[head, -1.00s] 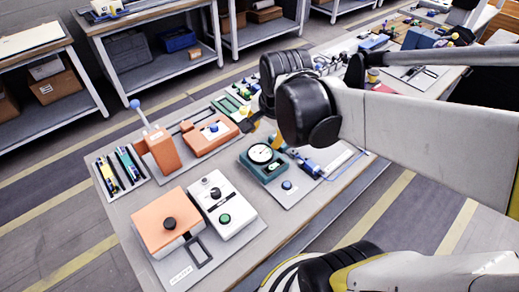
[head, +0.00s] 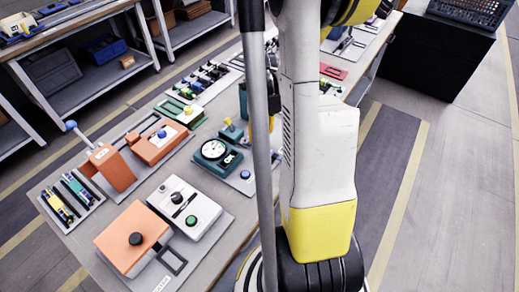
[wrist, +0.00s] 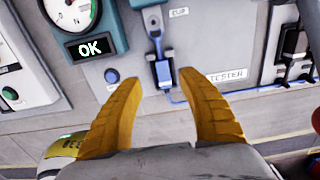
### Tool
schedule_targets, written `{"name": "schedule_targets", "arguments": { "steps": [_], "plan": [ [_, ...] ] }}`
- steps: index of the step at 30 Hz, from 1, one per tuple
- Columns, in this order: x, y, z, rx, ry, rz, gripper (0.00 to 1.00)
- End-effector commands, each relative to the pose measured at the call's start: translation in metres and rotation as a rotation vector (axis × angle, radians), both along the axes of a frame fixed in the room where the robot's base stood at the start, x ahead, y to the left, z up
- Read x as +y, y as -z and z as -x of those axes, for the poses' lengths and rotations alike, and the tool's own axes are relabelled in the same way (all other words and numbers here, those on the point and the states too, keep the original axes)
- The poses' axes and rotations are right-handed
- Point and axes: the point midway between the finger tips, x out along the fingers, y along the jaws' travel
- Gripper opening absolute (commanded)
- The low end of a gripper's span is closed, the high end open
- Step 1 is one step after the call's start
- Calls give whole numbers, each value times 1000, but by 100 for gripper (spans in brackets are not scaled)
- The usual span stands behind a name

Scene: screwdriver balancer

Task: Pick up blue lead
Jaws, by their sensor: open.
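In the wrist view a blue lead (wrist: 163,74) lies on the pale tester board, its blue end below a grey clip and its blue cable running off to the right. My gripper (wrist: 158,80) is open, its two curved yellow fingers on either side of the blue end in the picture, with nothing held between them. I cannot tell how far above the board the fingertips are. In the head view my arm hides the lead and most of the gripper. The teal gauge unit (head: 230,165) stands left of my arm; its OK display (wrist: 92,47) shows in the wrist view.
A blue button (wrist: 111,76) sits left of the lead. An orange box (head: 120,228) and a white box (head: 176,198) stand at the near end of the bench. A lever unit (head: 112,168) and a pen tray (head: 70,197) are at the left. Shelving stands behind.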

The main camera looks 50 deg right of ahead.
Motion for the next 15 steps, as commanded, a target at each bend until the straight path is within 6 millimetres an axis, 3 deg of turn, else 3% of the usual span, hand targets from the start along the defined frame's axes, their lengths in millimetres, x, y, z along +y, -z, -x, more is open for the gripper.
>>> {"name": "schedule_targets", "arguments": {
  "steps": [1, 10, 15],
  "plan": [
    [0, 12, 0, 0, -1, 0, 47],
    [-1, 35, 0, -1, -3, 1, 47],
    [-5, 63, 1, -1, -3, 1, 47]
  ]
}}
